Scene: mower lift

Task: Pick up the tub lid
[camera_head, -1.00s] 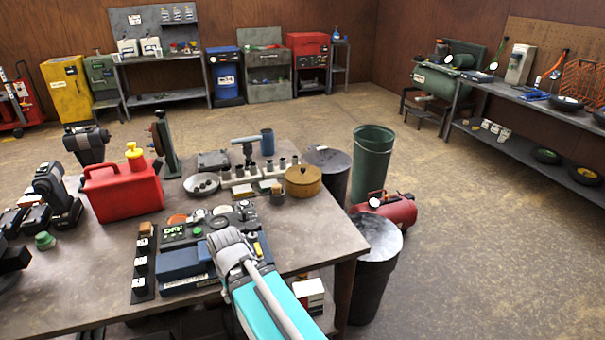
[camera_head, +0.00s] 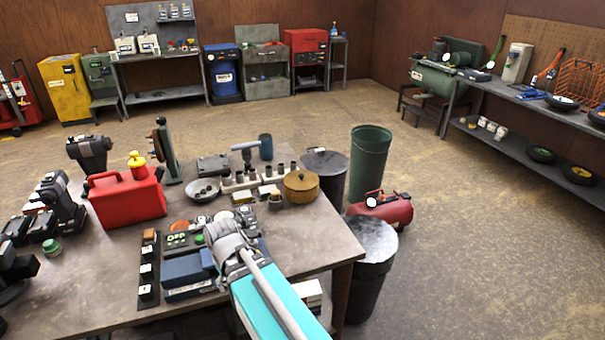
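A round tan-brown tub (camera_head: 301,191) stands near the right edge of the workbench. Its flat lid (camera_head: 300,178) with a small knob on top sits on it, level and in place. My arm reaches in from the bottom of the view, over the front of the bench. The wrist end, with my gripper (camera_head: 238,218), is to the lower left of the tub and apart from it. The fingers are hidden or too small to make out among the dark parts behind the wrist, so I cannot see whether they hold anything.
A red can (camera_head: 124,198) stands left. Dark bins (camera_head: 370,280) and a red compressor (camera_head: 384,211) stand right of the bench. Its front right top is bare.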

